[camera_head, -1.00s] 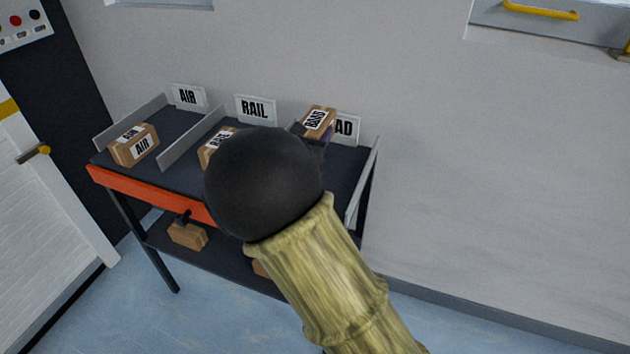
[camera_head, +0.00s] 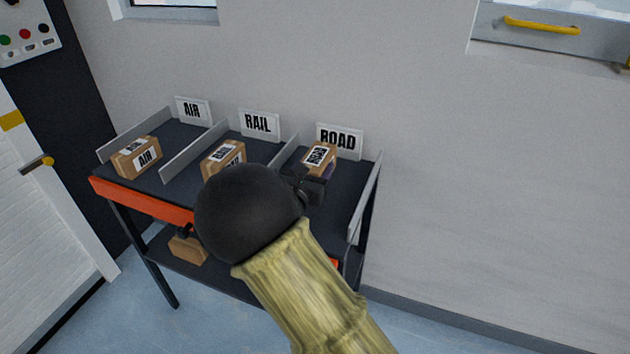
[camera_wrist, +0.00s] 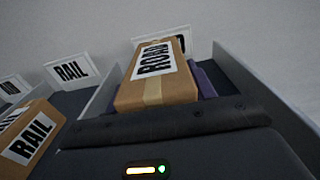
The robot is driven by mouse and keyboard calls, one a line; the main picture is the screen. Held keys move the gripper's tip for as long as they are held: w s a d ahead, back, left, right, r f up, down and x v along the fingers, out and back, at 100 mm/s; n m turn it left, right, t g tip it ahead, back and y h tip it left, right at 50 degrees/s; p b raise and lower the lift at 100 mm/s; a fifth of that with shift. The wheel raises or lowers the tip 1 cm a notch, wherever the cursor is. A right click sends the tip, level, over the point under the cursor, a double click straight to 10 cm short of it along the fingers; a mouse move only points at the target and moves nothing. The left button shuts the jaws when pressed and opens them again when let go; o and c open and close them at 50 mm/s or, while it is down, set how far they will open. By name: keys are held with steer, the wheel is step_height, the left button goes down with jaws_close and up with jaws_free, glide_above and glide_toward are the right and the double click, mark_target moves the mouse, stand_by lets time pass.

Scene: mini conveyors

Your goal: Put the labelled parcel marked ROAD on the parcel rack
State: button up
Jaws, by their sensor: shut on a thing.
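The ROAD parcel (camera_head: 319,158) is a brown box with a white label. It is in the right-hand bay of the parcel rack (camera_head: 140,198), in front of the ROAD sign (camera_head: 340,138). My gripper (camera_head: 313,183) is shut on it from the near side. In the wrist view the ROAD parcel (camera_wrist: 158,78) fills the middle, with a purplish finger pad showing at its right. Whether its underside touches the rack surface I cannot tell. My dark wrist hides part of the rack's front.
The AIR parcel (camera_head: 137,157) lies in the left bay and the RAIL parcel (camera_head: 223,158) in the middle bay. Thin upright dividers (camera_head: 193,157) separate the bays. A box (camera_head: 187,249) lies on the lower shelf. A wall stands behind the rack.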

steer(key=shift+d, duration=0.1)
steer(key=shift+f+b, duration=0.35)
steer(key=shift+f, duration=1.5)
steer(key=shift+f, duration=0.2)
steer(key=o, duration=1.2)
steer(key=shift+r, duration=0.1)
steer(key=shift+r, duration=0.15)
steer(key=v, duration=1.2)
steer(key=shift+p, duration=0.4)
